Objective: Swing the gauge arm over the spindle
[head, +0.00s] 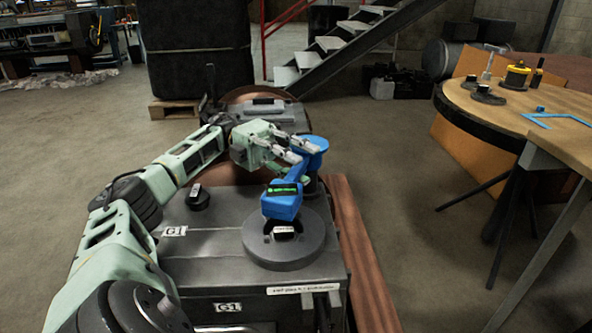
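The blue gauge arm (284,206) has a round blue head (313,161) at its far end and a dark label with green lettering. Its near, blocky end is over the far part of a grey round disc (309,247) on the dark cabinet. At the disc's middle is a dark hub with a pale label, probably the spindle (285,232). My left gripper (306,153), pale green with light fingers, reaches in from the left at the far part of the blue arm. Its fingers overlap the arm in view; whether they grip it is unclear. My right gripper is not in view.
The cabinet top (215,240) bears a small black knob (199,199) and G1 labels. A reddish-brown beam (358,255) runs along its right side. A round wooden table (480,105) with small parts stands at right. Metal stairs (335,45) rise behind. Open floor lies between.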

